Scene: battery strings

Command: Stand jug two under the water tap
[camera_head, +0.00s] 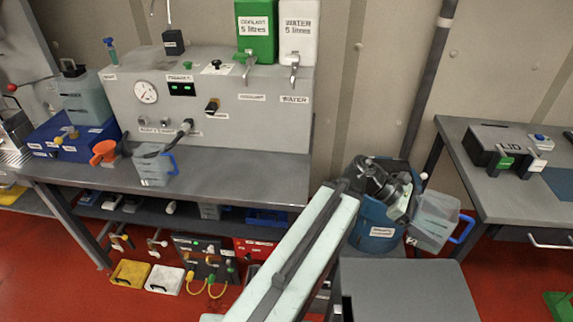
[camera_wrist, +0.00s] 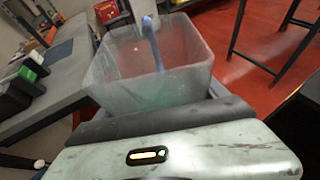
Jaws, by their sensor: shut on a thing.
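My gripper (camera_head: 407,207) is shut on a clear jug with a blue handle (camera_head: 436,220), held tilted in the air between the two benches. In the wrist view the same jug (camera_wrist: 115,88) stands just beyond my gripper (camera_wrist: 160,118), its open top in sight and its inside looking empty. A second clear jug with a blue handle (camera_head: 152,168) stands on the left bench. The water tap (camera_head: 294,72) hangs under the white water container (camera_head: 299,30) at the back of that bench, far up and left of my gripper.
The green coolant container (camera_head: 256,28) and its tap stand left of the water one. The left bench top (camera_head: 250,180) is clear below the taps. An orange funnel (camera_head: 103,152) lies there. A blue bin (camera_head: 375,238) is behind my arm.

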